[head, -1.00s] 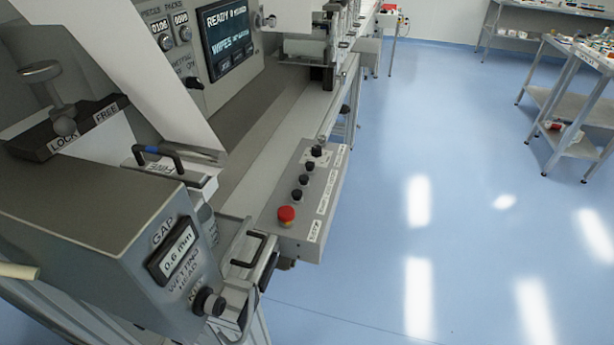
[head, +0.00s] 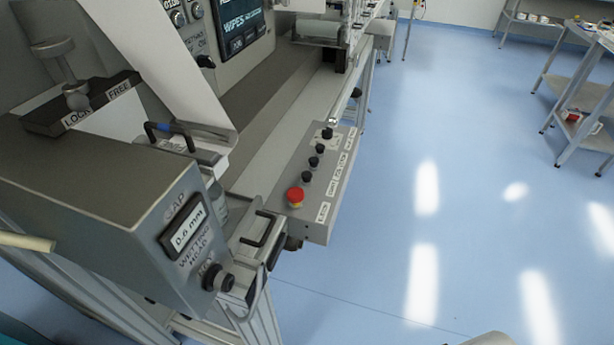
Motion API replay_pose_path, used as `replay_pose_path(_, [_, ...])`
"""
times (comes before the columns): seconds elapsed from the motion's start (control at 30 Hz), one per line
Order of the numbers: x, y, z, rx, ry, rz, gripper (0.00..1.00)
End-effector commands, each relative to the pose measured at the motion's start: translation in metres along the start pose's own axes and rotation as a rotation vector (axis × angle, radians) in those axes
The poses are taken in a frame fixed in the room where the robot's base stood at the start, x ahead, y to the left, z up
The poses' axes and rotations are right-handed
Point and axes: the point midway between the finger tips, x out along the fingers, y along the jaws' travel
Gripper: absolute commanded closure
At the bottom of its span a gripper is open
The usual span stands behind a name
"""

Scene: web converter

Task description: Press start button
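The button box (head: 318,232) is a long grey panel along the machine's front edge. It carries a red mushroom button (head: 295,196) at its near end. Several black knobs or buttons, such as the nearest black one (head: 306,177), stand in a row beyond it. White labels (head: 341,166) run along the box's right side, but their words are too small to read, so I cannot tell which button is start. My gripper is not in view.
The wetting head (head: 110,215) with its 0.6 mm gap display stands at the near left. A black-handled part (head: 262,228) juts out beside the button box. A screen (head: 243,25) is at the top. Blue floor (head: 440,150) is clear to the right; a steel trolley (head: 575,150) stands far right.

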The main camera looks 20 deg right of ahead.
Motion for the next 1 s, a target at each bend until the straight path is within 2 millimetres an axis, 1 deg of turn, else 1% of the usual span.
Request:
replay_pose_path(0.03, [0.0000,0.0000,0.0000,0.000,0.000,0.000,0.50])
replay_pose_path(0.07, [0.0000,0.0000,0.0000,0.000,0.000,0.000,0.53])
replay_pose_path(0.5, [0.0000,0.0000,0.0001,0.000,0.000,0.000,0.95])
replay_pose_path(0.57, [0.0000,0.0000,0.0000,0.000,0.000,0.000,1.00])
replay_pose_path(1.0, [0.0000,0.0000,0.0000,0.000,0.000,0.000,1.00])
